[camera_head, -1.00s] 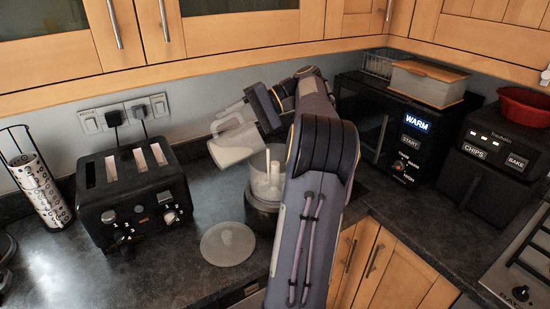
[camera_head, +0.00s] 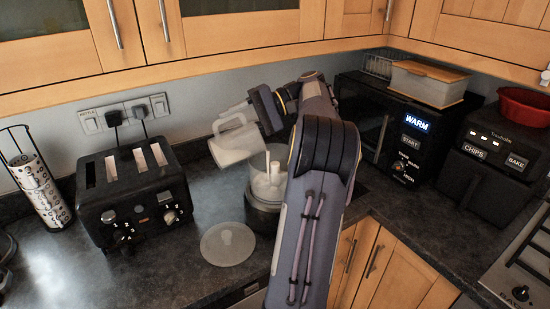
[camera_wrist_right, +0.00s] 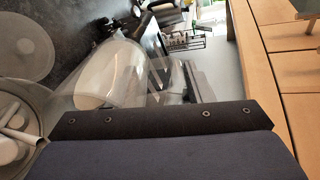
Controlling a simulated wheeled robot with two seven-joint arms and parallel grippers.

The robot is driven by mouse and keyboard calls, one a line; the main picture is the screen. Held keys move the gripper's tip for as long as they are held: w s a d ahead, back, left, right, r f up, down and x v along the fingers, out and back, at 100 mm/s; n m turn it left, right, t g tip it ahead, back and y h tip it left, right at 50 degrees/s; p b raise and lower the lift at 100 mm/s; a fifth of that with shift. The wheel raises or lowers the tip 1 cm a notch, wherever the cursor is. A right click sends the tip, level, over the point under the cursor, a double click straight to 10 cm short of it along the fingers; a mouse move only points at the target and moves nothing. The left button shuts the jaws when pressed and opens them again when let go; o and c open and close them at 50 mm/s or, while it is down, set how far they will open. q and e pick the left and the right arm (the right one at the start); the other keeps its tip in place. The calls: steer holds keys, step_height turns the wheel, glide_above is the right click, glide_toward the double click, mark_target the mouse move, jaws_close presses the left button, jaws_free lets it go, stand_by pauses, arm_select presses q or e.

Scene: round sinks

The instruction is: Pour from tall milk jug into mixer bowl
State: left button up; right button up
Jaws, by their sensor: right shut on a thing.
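The clear milk jug (camera_head: 234,147) with white contents is tilted in the air, above and a little left of the mixer bowl. My right gripper (camera_head: 238,112) is shut on the jug. The jug also shows in the right wrist view (camera_wrist_right: 108,78). The clear mixer bowl (camera_head: 266,181), with a white central post, stands upright on a dark base on the counter. My right forearm hides its right side. Its rim and post show at the left edge of the right wrist view (camera_wrist_right: 14,135). No stream of milk can be made out. My left gripper is not in view.
A clear round lid (camera_head: 228,244) lies flat on the counter (camera_head: 150,270) before the mixer. A black toaster (camera_head: 135,190) stands left, a black microwave (camera_head: 385,135) right, and an air fryer (camera_head: 495,165) farther right. Wooden cupboards (camera_head: 250,55) hang above.

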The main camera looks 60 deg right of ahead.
steer(key=shift+s+d+r, duration=0.1)
stand_by(0.3)
steer(key=w+a+g+h, duration=0.1)
steer(key=w+a+f+g+h, duration=0.1)
steer(key=shift+g, duration=0.3)
steer(key=shift+d+h, duration=0.1)
steer(key=shift+h, duration=0.4)
steer(key=shift+w+a+r+g+h, duration=0.1)
steer(key=shift+w+a+g+h, duration=0.55)
steer(key=shift+g+h, duration=0.4)
steer(key=w+a+f+g+h, duration=0.2)
steer(key=f, duration=0.4)
steer(key=w+a+f+g+h, duration=0.2)
steer(key=f+g+h, duration=0.1)
steer(key=f, duration=0.3)
steer(key=shift+f+g, duration=0.35)
steer(key=shift+f, duration=0.05)
steer(key=shift+s+f, duration=0.1)
